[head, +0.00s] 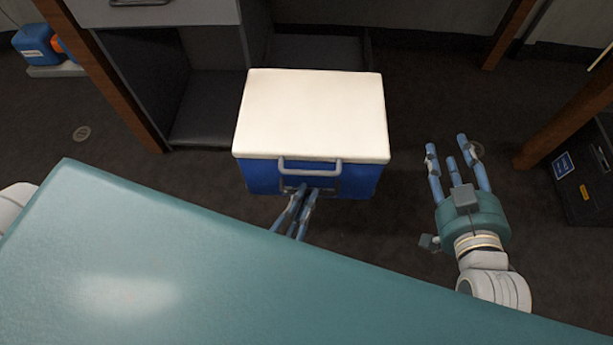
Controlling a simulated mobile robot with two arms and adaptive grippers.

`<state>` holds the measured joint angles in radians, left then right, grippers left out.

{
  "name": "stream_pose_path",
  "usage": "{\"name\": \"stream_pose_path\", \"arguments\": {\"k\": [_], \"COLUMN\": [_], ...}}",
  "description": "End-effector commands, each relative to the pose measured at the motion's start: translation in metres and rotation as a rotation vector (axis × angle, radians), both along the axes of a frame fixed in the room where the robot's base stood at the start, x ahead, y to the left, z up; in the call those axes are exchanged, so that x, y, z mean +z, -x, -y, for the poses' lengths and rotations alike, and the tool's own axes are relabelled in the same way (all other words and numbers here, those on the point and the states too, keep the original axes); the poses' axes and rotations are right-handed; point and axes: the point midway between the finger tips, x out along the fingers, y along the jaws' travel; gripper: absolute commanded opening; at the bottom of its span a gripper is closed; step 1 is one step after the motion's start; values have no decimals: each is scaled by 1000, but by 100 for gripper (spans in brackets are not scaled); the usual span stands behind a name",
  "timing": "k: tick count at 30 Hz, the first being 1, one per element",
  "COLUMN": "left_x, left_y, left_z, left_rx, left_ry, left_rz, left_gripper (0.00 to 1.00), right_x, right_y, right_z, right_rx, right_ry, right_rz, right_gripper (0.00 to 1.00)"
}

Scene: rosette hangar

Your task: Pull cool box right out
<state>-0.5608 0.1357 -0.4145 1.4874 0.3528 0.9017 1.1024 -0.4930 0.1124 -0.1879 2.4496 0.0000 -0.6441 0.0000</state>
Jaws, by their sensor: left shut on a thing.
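The cool box (259,179) has a blue body, a white lid and a grey front handle (310,161). It stands in front of the opening of a dark cabinet, in the middle of the head view. My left gripper (307,192) is at the front of the cool box, shut on its handle. The teal surface in the foreground hides the rest of that arm. My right gripper (458,148) is open and empty, to the right of the cool box and apart from it. Its blue fingers are spread.
A teal surface (150,250) fills the lower left foreground. The dark cabinet (215,95) stands behind the cool box. Wooden posts (110,85) rise at left and right. A black case (585,180) is at far right, a blue container (35,42) at far left.

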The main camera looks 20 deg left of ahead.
Motion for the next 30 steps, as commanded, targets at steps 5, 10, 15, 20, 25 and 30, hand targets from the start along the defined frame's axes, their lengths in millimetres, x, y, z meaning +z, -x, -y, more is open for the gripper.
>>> {"name": "stream_pose_path", "arguments": {"k": [5, 10, 15, 20, 25, 30], "left_x": [-1, -1, -1, -1, -1, -1], "left_y": [18, 27, 29, 29, 28, 28], "left_z": [4, 6, 7, 7, 7, 7], "left_rx": [2, 2, 2, 2, 3, 2], "left_ry": [-2, -2, -2, -2, -1, -2], "left_rz": [-4, -2, -2, -1, -1, -1], "left_gripper": [0, 0, 0, 0, 19, 35], "right_x": [-11, -16, -18, -19, -19, -19], "right_y": [5, 7, 8, 8, 8, 8], "right_z": [3, 4, 4, 4, 4, 4], "right_rx": [-3, -4, -6, -6, -6, -6], "right_ry": [12, 18, 20, 20, 20, 20], "right_rz": [-50, -74, -84, -85, -84, -84], "right_gripper": [40, 40, 40, 40, 40, 40]}}
